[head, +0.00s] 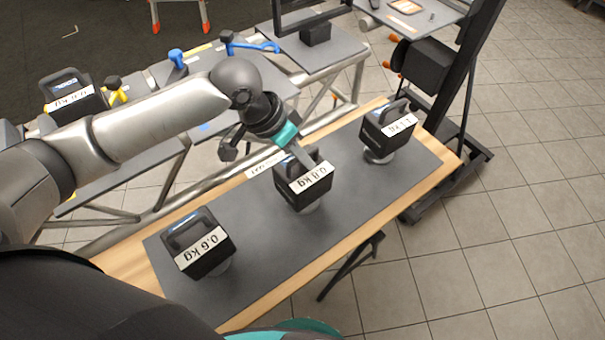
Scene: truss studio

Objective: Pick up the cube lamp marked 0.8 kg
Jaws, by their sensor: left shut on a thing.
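The cube lamp marked 0.8 kg (305,189) is a black cube with a top handle and a white label. It is the middle one of three cube lamps on the grey-topped table, above a pale round base. My left gripper (305,158) reaches down over it from the upper left and is shut on it at the handle. The fingers partly hide the handle. I cannot tell whether the lamp is lifted clear of the table. My right gripper is not in view.
A 0.6 kg lamp (200,243) stands to the left and a 1.1 kg lamp (389,132) to the right. The table (262,254) has bare room between them. Behind, a truss bench (208,68) holds another cube lamp (72,97) and clamps. A black stand (468,85) rises at right.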

